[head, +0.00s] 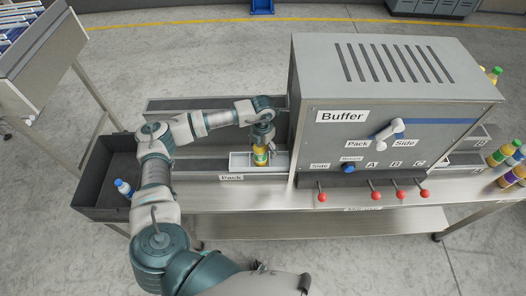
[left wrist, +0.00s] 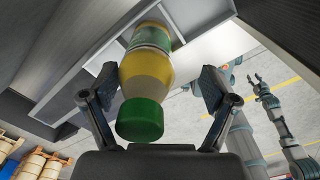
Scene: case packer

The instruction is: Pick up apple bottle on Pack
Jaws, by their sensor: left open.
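A yellow bottle with a green cap, which I take as the apple bottle (head: 261,156), stands in the white tray labelled Pack (head: 240,163), left of the grey machine. My left gripper (head: 264,138) is right above it, with its fingers around the top of the bottle. In the left wrist view the bottle (left wrist: 148,75) sits between the two open fingers of the left gripper (left wrist: 160,105), with a gap to the right finger. The left finger is close to the bottle; I cannot tell whether it touches. My right gripper is not clearly seen in the head view; a gripper shows at right in the left wrist view (left wrist: 262,90).
The grey Buffer machine (head: 390,90) stands just right of the tray, with red-knobbed levers (head: 375,196) along its front. A dark bin (head: 100,195) at left holds a blue-and-white bottle (head: 123,187). More bottles (head: 503,153) stand at the far right.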

